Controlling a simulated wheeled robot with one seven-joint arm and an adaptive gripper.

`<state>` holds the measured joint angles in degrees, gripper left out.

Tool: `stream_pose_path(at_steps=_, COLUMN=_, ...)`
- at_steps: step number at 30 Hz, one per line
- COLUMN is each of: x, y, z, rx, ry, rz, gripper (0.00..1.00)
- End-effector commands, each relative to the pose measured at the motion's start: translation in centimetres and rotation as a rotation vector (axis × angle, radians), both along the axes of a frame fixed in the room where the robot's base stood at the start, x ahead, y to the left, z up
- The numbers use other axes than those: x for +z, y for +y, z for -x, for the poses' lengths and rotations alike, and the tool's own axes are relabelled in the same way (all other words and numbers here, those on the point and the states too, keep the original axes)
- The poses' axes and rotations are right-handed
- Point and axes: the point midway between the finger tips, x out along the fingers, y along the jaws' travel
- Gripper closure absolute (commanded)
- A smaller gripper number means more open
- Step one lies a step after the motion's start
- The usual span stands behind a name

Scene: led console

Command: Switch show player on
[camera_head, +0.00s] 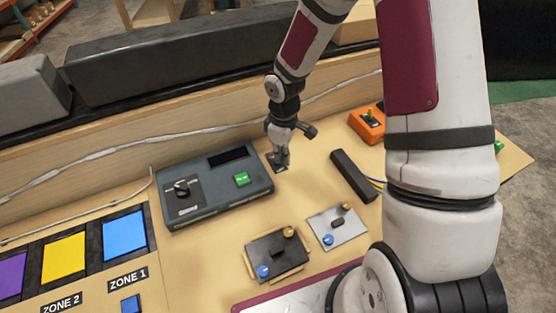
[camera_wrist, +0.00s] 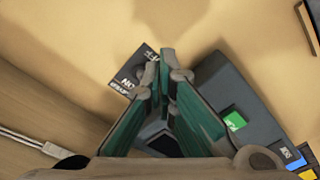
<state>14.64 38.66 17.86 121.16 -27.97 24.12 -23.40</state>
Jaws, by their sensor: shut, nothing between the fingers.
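A dark grey console box (camera_head: 215,187), which looks like the show player, sits on the wooden tabletop. It has a black knob (camera_head: 181,187) at left, a lit green button (camera_head: 241,179) and a dark display (camera_head: 227,157). A small black plate with white lettering (camera_wrist: 126,82) lies beside the box's right end, partly hidden by my fingers; its text is not fully readable. My gripper (camera_head: 281,164) is shut and empty, pointing down over that plate. In the wrist view its fingertips (camera_wrist: 164,57) meet beside the plate; contact is unclear.
A black bar (camera_head: 354,176) and an orange box with a lever (camera_head: 368,123) are at right. Two small panels (camera_head: 278,257) (camera_head: 338,228) with knobs lie in front. Coloured zone pads (camera_head: 125,234) are at left. A pale cable (camera_head: 130,150) runs behind.

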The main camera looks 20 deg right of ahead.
Motion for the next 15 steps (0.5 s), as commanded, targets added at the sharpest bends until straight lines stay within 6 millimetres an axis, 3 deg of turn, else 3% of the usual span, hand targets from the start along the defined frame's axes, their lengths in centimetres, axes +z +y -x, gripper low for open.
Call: stream_pose_path(at_steps=15, x=-1.5, y=0.0, z=0.0, rx=0.0, ry=0.001, rz=0.001, gripper=1.0)
